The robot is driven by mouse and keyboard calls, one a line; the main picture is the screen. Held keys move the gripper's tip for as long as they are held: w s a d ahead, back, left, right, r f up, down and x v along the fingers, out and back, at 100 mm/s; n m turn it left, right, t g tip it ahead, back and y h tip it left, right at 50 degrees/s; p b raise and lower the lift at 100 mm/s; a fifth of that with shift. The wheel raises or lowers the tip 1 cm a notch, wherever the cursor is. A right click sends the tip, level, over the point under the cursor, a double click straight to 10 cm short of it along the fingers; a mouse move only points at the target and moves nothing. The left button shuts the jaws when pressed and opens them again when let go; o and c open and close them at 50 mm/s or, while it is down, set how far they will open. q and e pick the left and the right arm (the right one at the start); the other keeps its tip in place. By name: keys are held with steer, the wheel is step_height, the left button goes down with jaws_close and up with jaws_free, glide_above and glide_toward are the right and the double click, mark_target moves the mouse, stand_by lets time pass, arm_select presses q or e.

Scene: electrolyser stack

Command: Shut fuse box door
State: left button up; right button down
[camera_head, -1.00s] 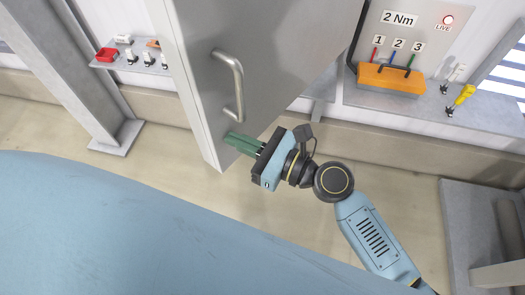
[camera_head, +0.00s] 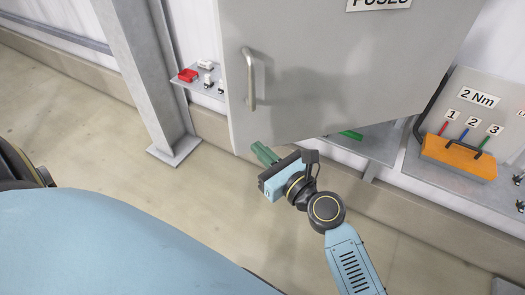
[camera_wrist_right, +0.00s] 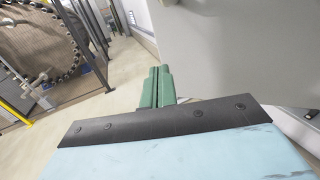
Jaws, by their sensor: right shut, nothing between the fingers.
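The fuse box door (camera_head: 330,75) is a large grey panel with part of a "FUSES" label at its top. It stands open, swung out from the wall. Its metal bar handle (camera_head: 250,80) is near its left edge. My right gripper (camera_head: 262,152) has green fingers that are shut and empty. It is just below the door's lower left corner; I cannot tell whether it touches the door. In the right wrist view the green fingers (camera_wrist_right: 157,86) lie together, with the grey door (camera_wrist_right: 220,50) beside them on the right. My left gripper is not in view.
A grey post (camera_head: 145,70) stands left of a small shelf with a red part (camera_head: 188,75). To the right, a bench holds an orange tool box (camera_head: 458,157) below a "2 Nm" sign (camera_head: 477,97). A green item (camera_head: 351,134) shows under the door. Floor at left is clear.

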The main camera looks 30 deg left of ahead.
steer(key=shift+s+d, duration=0.1)
steer(key=shift+d, duration=0.05)
steer(key=s+d+p, duration=0.2)
steer(key=s+d, duration=0.6)
steer(key=d, duration=0.2)
steer(key=shift+s+d, duration=0.3)
steer(key=shift+s, duration=0.1)
